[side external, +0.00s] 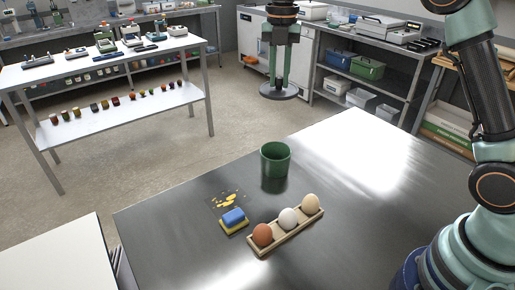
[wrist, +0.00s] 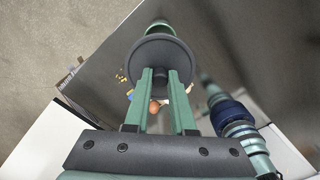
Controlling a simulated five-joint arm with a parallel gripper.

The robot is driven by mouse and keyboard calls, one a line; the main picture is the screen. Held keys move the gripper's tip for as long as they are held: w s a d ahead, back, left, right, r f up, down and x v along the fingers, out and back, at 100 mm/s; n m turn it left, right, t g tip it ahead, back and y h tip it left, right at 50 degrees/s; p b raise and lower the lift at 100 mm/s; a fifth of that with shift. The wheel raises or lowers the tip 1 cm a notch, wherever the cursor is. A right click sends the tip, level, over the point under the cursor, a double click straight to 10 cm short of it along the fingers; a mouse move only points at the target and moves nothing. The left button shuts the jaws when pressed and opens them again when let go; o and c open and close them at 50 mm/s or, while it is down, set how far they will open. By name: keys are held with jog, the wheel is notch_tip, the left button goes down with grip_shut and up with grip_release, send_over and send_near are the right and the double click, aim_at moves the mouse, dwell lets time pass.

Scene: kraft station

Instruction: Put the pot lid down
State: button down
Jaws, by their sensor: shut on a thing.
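The pot lid (side external: 278,91) is a dark grey disc held level in the air. It hangs well above the steel table and, in the side view, shows directly above the pot. My gripper (side external: 280,70) points down and is shut on the lid's middle; its fingers hide the grip point. In the wrist view, my gripper (wrist: 160,72) meets the lid (wrist: 158,52) at its centre. The green pot (side external: 276,160) stands upright and open on the table. In the wrist view, part of the green pot (wrist: 158,25) shows beyond the lid; the rest is hidden.
A wooden holder (side external: 286,239) with three egg-like balls stands in front of the pot. A blue and yellow sponge (side external: 233,218) and yellow scraps (side external: 229,200) lie to its left. The steel table (side external: 345,205) is clear on the right.

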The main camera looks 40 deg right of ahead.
jog(key=shift+r, duration=0.5)
jog(key=shift+s+d+r, duration=0.1)
jog(key=shift+d, duration=0.05)
jog(key=s+d+f, duration=0.6)
jog(key=s, duration=0.3)
notch_tip(320, 180, down, 20)
jog(key=shift+s+r, duration=0.1)
jog(key=shift+r, duration=0.1)
jog(key=shift+f, duration=0.1)
jog(key=c, duration=0.8)
grip_release()
jog(key=shift+o, duration=0.2)
